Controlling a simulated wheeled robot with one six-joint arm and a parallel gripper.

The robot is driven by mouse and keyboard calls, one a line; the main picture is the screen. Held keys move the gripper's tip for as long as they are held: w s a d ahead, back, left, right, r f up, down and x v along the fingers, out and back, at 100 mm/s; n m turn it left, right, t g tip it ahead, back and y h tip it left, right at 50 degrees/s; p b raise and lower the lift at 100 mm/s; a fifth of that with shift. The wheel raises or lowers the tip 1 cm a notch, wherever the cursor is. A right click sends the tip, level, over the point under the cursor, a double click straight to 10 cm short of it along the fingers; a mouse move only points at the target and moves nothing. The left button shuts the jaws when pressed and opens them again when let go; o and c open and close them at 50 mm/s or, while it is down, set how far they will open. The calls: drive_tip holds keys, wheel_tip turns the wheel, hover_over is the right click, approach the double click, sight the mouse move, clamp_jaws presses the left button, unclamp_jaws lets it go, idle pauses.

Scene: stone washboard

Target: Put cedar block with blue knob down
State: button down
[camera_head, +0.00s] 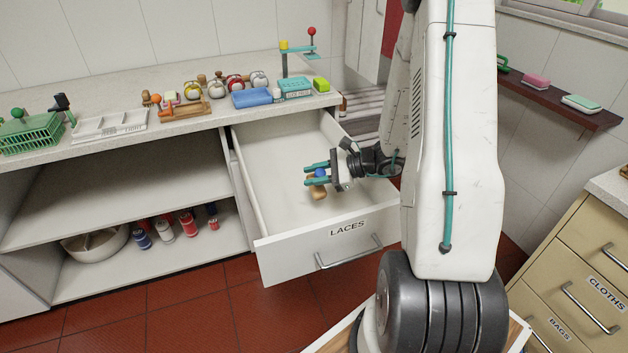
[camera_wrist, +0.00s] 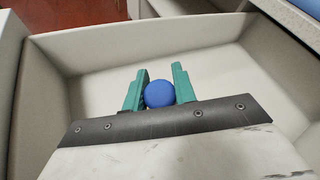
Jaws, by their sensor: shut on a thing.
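The cedar block (camera_head: 317,189) with its blue knob (camera_head: 320,173) is inside the open drawer labelled LACES (camera_head: 290,247). My gripper (camera_head: 317,174) is shut on the blue knob, with a teal finger on each side of it. In the wrist view the blue knob (camera_wrist: 160,94) sits between the fingers, and the wooden part is hidden beneath it. The block is low in the drawer, near its front right. I cannot tell whether it touches the drawer floor. The rest of the drawer floor (camera_wrist: 215,75) looks bare.
The counter (camera_head: 185,129) holds a green basket (camera_head: 28,133), a white tray (camera_head: 110,124), blue boxes and several small items. A drawer cabinet (camera_head: 580,275) is at right.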

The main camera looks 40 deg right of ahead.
sight(314, 190)
drive_tip(key=shift+f, duration=0.95)
drive_tip(key=shift+f, duration=0.1)
drive_tip(key=shift+f, duration=0.5)
drive_tip(key=c, duration=1.1)
unclamp_jaws()
drive_tip(key=shift+r, duration=0.1)
